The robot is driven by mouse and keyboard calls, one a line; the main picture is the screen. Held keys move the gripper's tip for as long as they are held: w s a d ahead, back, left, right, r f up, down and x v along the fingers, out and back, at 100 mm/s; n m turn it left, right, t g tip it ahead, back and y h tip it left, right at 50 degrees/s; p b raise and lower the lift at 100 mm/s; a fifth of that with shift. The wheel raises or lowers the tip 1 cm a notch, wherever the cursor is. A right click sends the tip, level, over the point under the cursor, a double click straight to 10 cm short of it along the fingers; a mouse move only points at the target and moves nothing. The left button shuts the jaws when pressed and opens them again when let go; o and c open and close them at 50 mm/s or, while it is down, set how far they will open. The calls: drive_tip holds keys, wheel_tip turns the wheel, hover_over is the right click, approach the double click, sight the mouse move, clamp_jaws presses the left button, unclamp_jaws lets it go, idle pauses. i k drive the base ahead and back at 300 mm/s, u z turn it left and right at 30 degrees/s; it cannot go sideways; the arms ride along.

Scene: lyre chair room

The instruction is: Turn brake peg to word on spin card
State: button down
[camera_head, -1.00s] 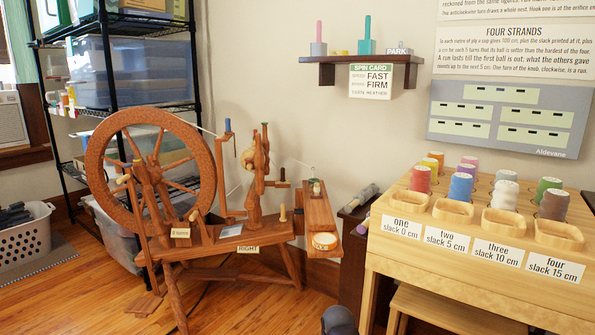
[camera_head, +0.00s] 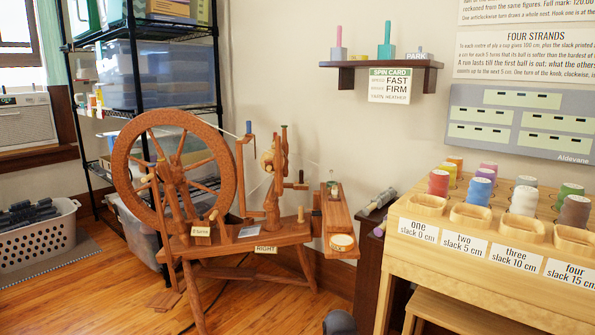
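The spin card (camera_head: 389,85) hangs under the wall shelf, with FAST and FIRM in large letters and HEATHER in smaller print. The wooden spinning wheel (camera_head: 126,170) stands left of centre. A small light-and-green piece (camera_head: 334,190) sits on the board at the right end. I cannot tell which is the brake peg, or how it is turned. My gripper is not in view; only a dark rounded part of my arm shows at the bottom edge.
A wooden stand (camera_head: 430,260) with cups and coloured spools is at right, beside a low dark stand (camera_head: 370,270). A black wire rack (camera_head: 69,140) stands behind the wheel. A laundry basket (camera_head: 35,243) is at left. Open floor lies in front.

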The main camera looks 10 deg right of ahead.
sight(300, 172)
drive_tip(key=u, duration=0.05)
drive_tip(key=i, duration=0.9)
drive_tip(key=z, duration=0.1)
